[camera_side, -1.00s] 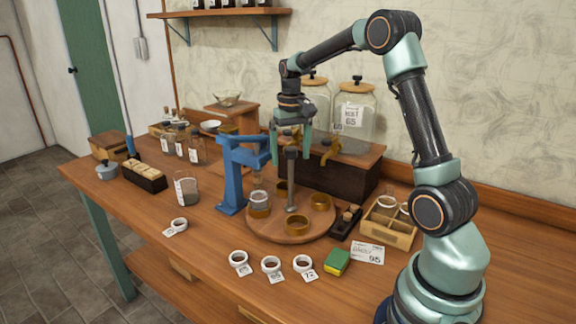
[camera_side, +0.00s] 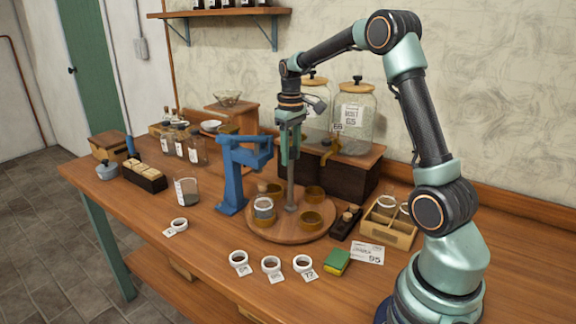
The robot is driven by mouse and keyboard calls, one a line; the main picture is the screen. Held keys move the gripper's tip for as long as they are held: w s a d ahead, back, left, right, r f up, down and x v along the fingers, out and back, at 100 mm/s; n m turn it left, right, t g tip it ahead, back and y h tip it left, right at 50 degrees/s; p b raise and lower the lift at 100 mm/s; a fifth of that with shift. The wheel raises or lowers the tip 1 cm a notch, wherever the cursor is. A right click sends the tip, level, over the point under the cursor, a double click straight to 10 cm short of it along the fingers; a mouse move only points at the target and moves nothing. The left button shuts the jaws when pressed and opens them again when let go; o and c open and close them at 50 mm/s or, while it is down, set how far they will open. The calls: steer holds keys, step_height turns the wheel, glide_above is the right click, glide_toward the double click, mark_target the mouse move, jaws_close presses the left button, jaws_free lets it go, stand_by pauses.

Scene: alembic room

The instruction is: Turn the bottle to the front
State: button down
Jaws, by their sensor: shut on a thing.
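A round wooden turntable (camera_side: 290,233) on the bench carries several brass ring cups, such as the front right one (camera_side: 312,220). A small clear bottle (camera_side: 264,207) stands upright in a ring at the left front of the turntable. A grey upright post (camera_side: 291,185) rises from the turntable's middle. My gripper (camera_side: 290,150) points down over the turntable and is shut on the top of the post. The gripper is seen nearly edge-on, and one finger partly hides the other.
A blue press (camera_side: 233,175) stands close left of the turntable. A wooden rack (camera_side: 387,230) and dark tray (camera_side: 346,222) are at its right. White rings with labels (camera_side: 271,264) and a sponge (camera_side: 337,262) lie in front. Big jars (camera_side: 354,120) stand behind.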

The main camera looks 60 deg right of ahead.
steer(key=shift+n, duration=0.4)
steer(key=n, duration=0.5)
steer(key=shift+n, duration=0.4)
steer(key=n, duration=0.6)
jaws_free()
